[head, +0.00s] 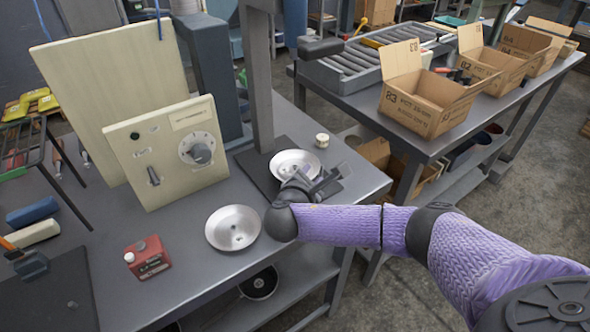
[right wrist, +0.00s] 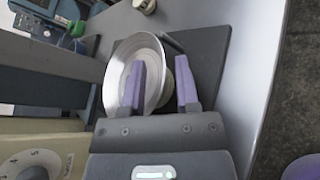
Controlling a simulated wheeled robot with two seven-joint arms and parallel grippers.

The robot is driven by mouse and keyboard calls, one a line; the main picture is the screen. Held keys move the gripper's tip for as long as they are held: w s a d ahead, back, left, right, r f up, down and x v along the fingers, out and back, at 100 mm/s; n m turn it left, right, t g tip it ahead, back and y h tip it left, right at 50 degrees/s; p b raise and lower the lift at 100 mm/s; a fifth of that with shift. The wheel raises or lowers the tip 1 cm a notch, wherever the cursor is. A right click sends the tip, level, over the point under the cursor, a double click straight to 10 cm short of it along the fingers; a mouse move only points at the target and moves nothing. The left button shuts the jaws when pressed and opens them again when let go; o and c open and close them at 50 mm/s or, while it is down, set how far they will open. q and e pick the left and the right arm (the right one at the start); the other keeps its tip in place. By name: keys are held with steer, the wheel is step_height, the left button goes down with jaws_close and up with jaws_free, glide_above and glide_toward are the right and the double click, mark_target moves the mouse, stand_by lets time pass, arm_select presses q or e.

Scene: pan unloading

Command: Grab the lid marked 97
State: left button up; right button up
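Two round silvery metal pieces, shaped like shallow dishes or lids, are on the grey bench. One (head: 233,228) lies at the front middle; the other (head: 293,160) is on a dark mat at the post's foot. I cannot read 97 on either. My right gripper (head: 322,182) is over the near edge of the piece on the mat. In the right wrist view the gripper (right wrist: 160,85) is open, its purple fingers apart. My left gripper is out of view.
A grey post rises behind the mat (head: 343,188). A small cream roll (head: 322,140) is beyond it. Cardboard boxes (head: 425,108) stand on another table at right.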

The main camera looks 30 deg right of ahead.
jaws_close()
